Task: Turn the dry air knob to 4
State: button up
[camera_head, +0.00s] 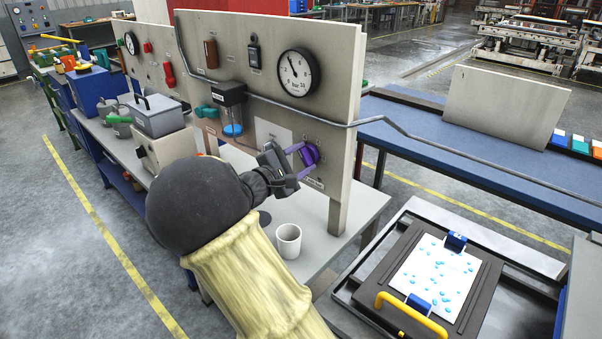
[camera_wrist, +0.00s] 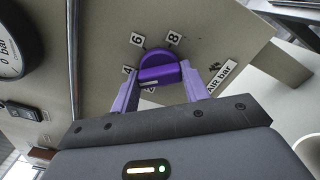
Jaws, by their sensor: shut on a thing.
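The purple dry air knob (camera_head: 312,153) sits on the upright beige panel, below the large round gauge. In the wrist view the knob (camera_wrist: 158,72) is at the centre, with number labels 4 (camera_wrist: 127,71), 6 (camera_wrist: 137,41) and 8 (camera_wrist: 173,38) around it. My gripper (camera_head: 301,157) is at the panel. In the wrist view its purple fingers (camera_wrist: 160,76) stand on either side of the knob, shut on it. I cannot tell clearly which number the knob points to. Labels on the near side are partly hidden by the gripper.
The white-faced bar gauge (camera_head: 297,72) is above the knob. A grey pipe (camera_head: 385,120) crosses the panel and runs off right. A white cup (camera_head: 288,240) stands on the table below my arm. A filter unit (camera_head: 231,105) is left of the knob.

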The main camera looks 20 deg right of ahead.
jog(key=shift+f+m+b, duration=0.15)
jog(key=shift+m+b, duration=0.45)
jog(key=shift+b, duration=0.05)
jog(key=o, duration=1)
jog(key=v, duration=1.7)
jog(key=shift+a+b, duration=0.2)
jog(key=shift+b, duration=0.15)
